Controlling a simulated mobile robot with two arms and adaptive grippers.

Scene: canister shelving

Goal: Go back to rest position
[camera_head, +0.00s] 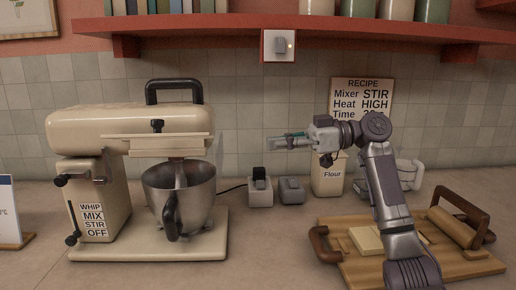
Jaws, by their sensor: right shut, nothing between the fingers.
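My right arm comes up from the lower right in the head view and bends to the left at its top. My right gripper (286,142) points left, shut and empty, in the air in front of the tiled wall. It is above the small grey blocks on the counter and apart from them. The flour canister (327,178) stands behind and below the wrist, partly hidden by it. My left gripper is not in view.
A cream stand mixer (130,125) with a steel bowl (180,195) fills the left. A wooden board (345,270) with a rolling pin (452,227) lies at the lower right. A red shelf (200,27) with canisters runs above.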

